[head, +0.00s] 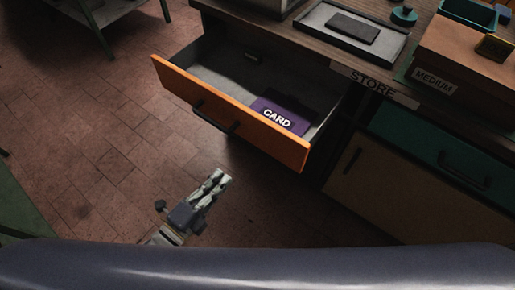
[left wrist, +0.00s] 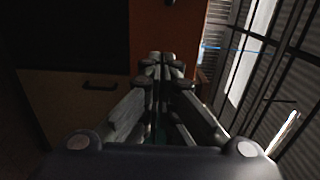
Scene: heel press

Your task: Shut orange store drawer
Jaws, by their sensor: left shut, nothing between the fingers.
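The orange store drawer (head: 265,136) stands pulled out of the bench in the head view, below the label STORE (head: 373,84). Its dark bar handle (head: 214,120) is on the orange front. A purple card (head: 284,115) marked CARD lies inside the drawer. My left gripper (head: 222,175) is shut and empty, in front of and apart from the drawer front in the head picture. In the left wrist view my shut fingers (left wrist: 161,60) point toward an orange surface (left wrist: 188,30), probably the drawer front; contact cannot be told there. My right gripper is not in view.
To the right, a green drawer (head: 440,150) and a tan cabinet door (head: 375,185) are closed. A tray (head: 318,22) and a brown box (head: 460,58) marked MEDIUM stand on the bench top. Open tiled floor (head: 95,135) lies left of the drawer.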

